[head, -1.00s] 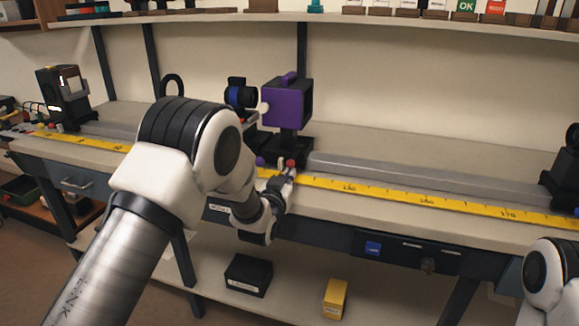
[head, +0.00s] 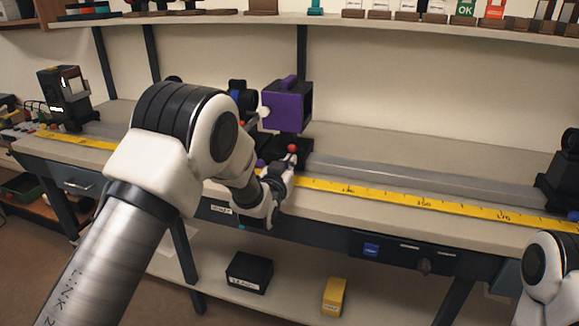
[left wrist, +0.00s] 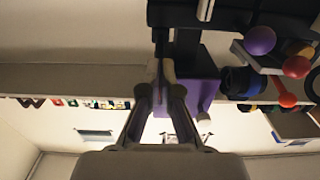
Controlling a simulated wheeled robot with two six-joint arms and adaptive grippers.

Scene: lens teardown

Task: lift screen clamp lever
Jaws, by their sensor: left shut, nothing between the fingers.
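The purple screen (head: 284,107) stands upright on a dark carriage (head: 302,150) on the rail. A clamp lever's red ball knob (head: 292,148) shows at the front of the carriage, at about the height of its top. My left gripper (head: 291,164) is shut and empty, its tips just below the red knob; I cannot tell if they touch it. In the left wrist view the fingers (left wrist: 161,72) are closed in front of the carriage, with the purple screen (left wrist: 202,92) behind them. The lever's shaft is mostly hidden. My right gripper is out of view.
A dark lens mount (head: 238,92) stands just left of the screen. A purple ball knob (left wrist: 260,40) and red ball knobs (left wrist: 296,67) sit beside the gripper. A yellow ruler (head: 400,199) runs along the bench front.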

